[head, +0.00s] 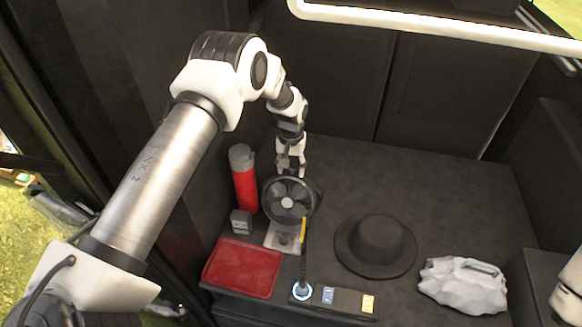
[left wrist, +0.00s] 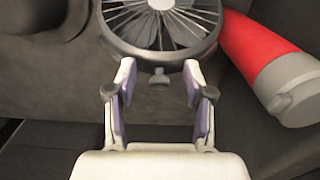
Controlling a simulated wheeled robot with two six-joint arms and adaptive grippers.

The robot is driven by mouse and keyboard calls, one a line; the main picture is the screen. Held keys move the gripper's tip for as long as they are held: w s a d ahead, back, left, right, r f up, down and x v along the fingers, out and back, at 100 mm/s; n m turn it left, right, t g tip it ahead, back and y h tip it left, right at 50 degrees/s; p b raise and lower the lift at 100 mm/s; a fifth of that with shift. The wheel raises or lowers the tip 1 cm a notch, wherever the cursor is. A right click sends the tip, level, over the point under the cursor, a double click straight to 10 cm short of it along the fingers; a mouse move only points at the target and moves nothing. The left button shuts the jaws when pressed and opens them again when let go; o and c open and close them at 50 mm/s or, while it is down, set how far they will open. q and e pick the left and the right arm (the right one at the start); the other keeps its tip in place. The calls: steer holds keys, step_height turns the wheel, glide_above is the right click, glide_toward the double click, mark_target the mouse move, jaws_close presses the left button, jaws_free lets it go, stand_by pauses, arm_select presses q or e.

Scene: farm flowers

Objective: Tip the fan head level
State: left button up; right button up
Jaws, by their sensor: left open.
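The small black fan (head: 289,201) stands on the dark surface, its round caged head facing the front. My left gripper (head: 290,160) is behind and just above the fan head. In the left wrist view the fan head (left wrist: 160,22) fills the top, with a small knob (left wrist: 159,79) at its rim. The open jaws of my left gripper (left wrist: 158,85) are on either side of that knob, with room between. I cannot tell whether the fingertips touch the rim. Part of my right arm shows at the right edge of the head view; its gripper is out of view.
A red flask (head: 243,180) stands close left of the fan, a small dark box (head: 241,222) before it. A red tray (head: 243,267), a power strip (head: 338,298), a black hat (head: 376,243) and a crumpled white bag (head: 462,285) lie around. The back right surface is clear.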

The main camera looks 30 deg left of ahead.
arm_select(q)
step_height(320, 180, up, 12)
stand_by(0.5)
